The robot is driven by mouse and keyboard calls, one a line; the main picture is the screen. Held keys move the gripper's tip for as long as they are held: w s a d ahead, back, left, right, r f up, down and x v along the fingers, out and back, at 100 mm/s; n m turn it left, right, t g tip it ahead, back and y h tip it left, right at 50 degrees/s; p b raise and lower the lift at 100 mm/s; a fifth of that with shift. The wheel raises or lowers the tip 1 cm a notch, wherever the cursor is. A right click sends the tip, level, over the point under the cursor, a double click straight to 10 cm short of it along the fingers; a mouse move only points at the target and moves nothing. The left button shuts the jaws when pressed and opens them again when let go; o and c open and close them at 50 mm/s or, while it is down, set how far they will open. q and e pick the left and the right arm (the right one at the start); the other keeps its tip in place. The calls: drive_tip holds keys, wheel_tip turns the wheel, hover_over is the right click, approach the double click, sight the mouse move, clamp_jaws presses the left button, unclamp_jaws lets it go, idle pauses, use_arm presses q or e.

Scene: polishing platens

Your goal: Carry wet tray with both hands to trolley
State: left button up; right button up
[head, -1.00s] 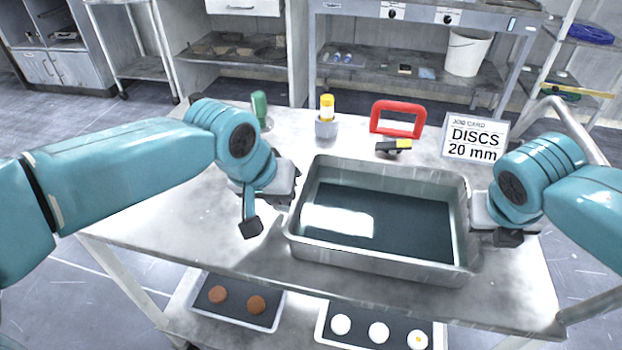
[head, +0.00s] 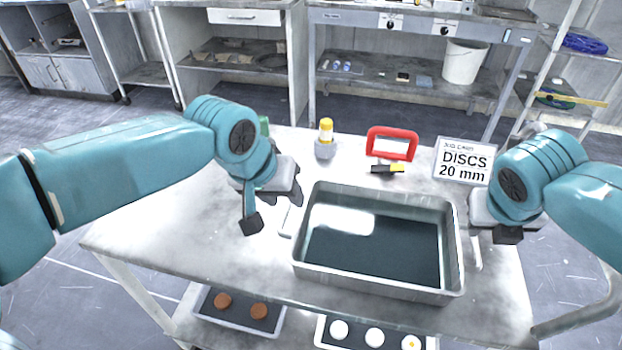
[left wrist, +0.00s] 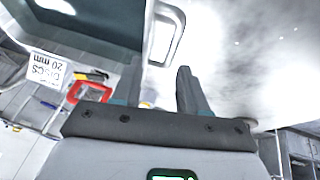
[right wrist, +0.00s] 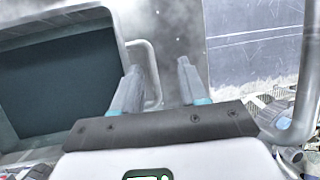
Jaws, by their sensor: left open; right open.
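The wet tray (head: 378,290) is a grey metal basin of dark liquid, resting on the worktable. It also shows in the left wrist view (left wrist: 137,62) and right wrist view (right wrist: 118,50). My left gripper (head: 272,212) is open and empty beside its left end; a looped handle (left wrist: 176,42) lies just beyond the fingertips (left wrist: 160,80). My right gripper (head: 490,238) is open at the right end; its fingertips (right wrist: 158,72) are near the other handle (right wrist: 156,75), apparently not around it. A pale wheeled stand (head: 143,74) at the back left may be the trolley; I cannot tell.
On the worktable (head: 180,225) behind the tray are a yellow-topped bottle (head: 326,132), a red frame (head: 372,143) and a job card (head: 464,161). Small disc trays (head: 275,322) sit on the lower shelf. A bench with a white bucket (head: 463,68) stands behind. Floor shows at the left.

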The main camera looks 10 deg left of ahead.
drive_tip(key=s+a+r+p, duration=0.1)
drive_tip(key=s+r+p, duration=0.1)
drive_tip(key=r+p, duration=0.8)
drive_tip(key=s+a+r+p, duration=0.1)
drive_tip(key=r+p, duration=1)
drive_tip(key=r, duration=1.1)
drive_tip(key=shift+s+a+r, duration=0.2)
drive_tip(key=shift+s+r, duration=0.1)
drive_tip(key=shift+s, duration=0.5)
drive_tip(key=shift+s, duration=0.1)
